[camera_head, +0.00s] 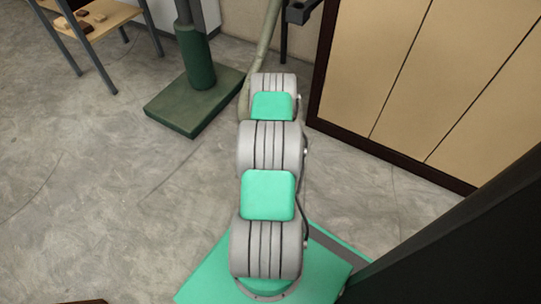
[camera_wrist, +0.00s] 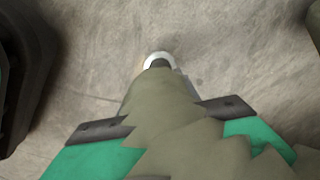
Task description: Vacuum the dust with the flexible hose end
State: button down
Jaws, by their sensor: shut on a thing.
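The flexible hose (camera_wrist: 165,105) is olive-grey and ribbed in the wrist view, with a pale ring (camera_wrist: 159,58) at its far end. My gripper (camera_wrist: 164,118) is shut on the hose, with one dark finger on each side of it. The hose end points at the bare grey floor, and its height above the floor is hard to judge. In the head view the hose (camera_head: 263,48) shows behind my arm, while my gripper is hidden by the arm. I cannot make out any distinct dust in either view.
A green post (camera_head: 197,62) on a flat base (camera_head: 185,118) stands left of my arm. A wooden table (camera_head: 115,18) with small blocks is at the upper left. A beige panel cabinet (camera_head: 440,70) with a dark frame stands at the right. The floor (camera_head: 110,200) at left is clear.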

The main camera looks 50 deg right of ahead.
jog(key=s+d+b, duration=0.5)
jog(key=d, duration=0.2)
notch_tip(320, 180, up, 6)
jog(key=p, duration=0.4)
jog(key=shift+w+a+r, duration=0.2)
jog(key=shift+a+r, duration=0.05)
dwell(1.3)
